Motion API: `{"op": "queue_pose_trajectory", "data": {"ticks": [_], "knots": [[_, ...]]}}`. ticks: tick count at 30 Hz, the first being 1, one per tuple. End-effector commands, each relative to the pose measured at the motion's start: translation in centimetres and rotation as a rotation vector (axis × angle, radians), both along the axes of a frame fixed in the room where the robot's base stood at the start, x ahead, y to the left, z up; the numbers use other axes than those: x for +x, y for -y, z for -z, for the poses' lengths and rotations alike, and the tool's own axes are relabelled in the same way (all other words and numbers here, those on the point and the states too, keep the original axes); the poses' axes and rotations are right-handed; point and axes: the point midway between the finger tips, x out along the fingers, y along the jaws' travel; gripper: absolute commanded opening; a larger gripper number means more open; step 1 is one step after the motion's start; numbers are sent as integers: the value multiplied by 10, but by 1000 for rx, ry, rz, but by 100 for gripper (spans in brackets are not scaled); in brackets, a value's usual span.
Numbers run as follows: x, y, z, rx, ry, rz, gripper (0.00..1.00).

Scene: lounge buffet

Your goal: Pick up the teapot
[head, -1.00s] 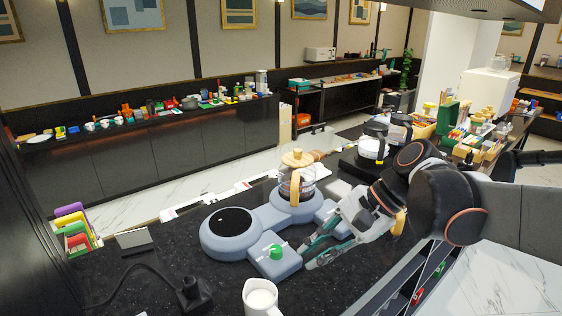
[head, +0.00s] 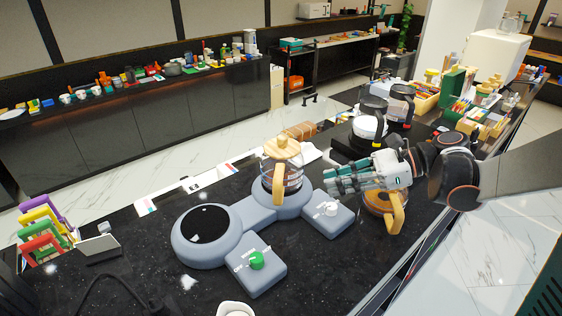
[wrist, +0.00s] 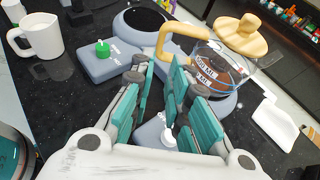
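A glass teapot (head: 293,180) with a wooden lid and a light wooden handle stands upright on the rear burner of a blue-grey double hot plate (head: 233,212). It also shows in the wrist view (wrist: 222,68), its handle toward my gripper. My gripper (head: 330,178) is right of the teapot, above the hot plate's right control box. In the wrist view the fingers (wrist: 160,78) are apart with nothing between them, and the handle lies beyond the tips. A second wooden-handled pot (head: 394,214) stands on the counter below my gripper, partly hidden by it.
A white mug (wrist: 38,36) stands left in the wrist view. Two kettles (head: 369,123) stand behind my arm. Coloured holders (head: 45,232) are at the left edge. The dark counter in front of the hot plate is largely clear.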

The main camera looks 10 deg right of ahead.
Motion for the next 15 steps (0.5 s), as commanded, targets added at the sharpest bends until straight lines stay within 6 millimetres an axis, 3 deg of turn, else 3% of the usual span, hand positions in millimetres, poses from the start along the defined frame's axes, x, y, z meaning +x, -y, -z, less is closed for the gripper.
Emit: {"op": "queue_pose_trajectory", "data": {"ticks": [9,15], "knots": [[10,-54,23,-1,2,-5,16],[14,-68,29,-3,2,-3,16]]}}
